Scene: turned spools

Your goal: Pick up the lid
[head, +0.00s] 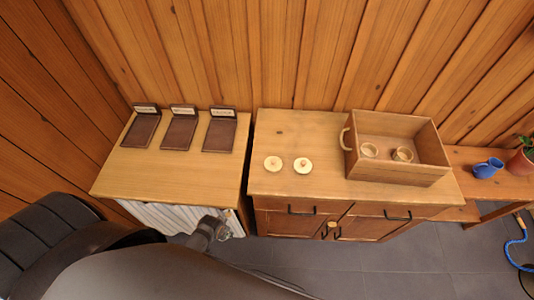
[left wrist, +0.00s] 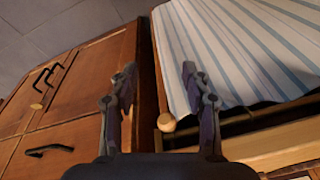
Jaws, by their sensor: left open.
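Two small round pale wooden discs with a knob in the middle, which look like lids, lie side by side on the wooden cabinet top in the head view: a left lid (head: 273,163) and a right lid (head: 303,165). My left gripper (left wrist: 158,82) is open and empty in the left wrist view. In the head view its grey end (head: 212,230) is low, in front of the striped cloth and well short of the lids. No lid shows in the left wrist view. My right gripper is in neither view.
An open wooden crate (head: 425,174) on the cabinet (head: 285,128) holds two round wooden vessels. Three dark labelled stands sit on the left table (head: 118,178). A striped cloth (left wrist: 225,50) and round wooden knob (left wrist: 166,122) are near my left fingers. A blue mug (head: 487,168) stands right.

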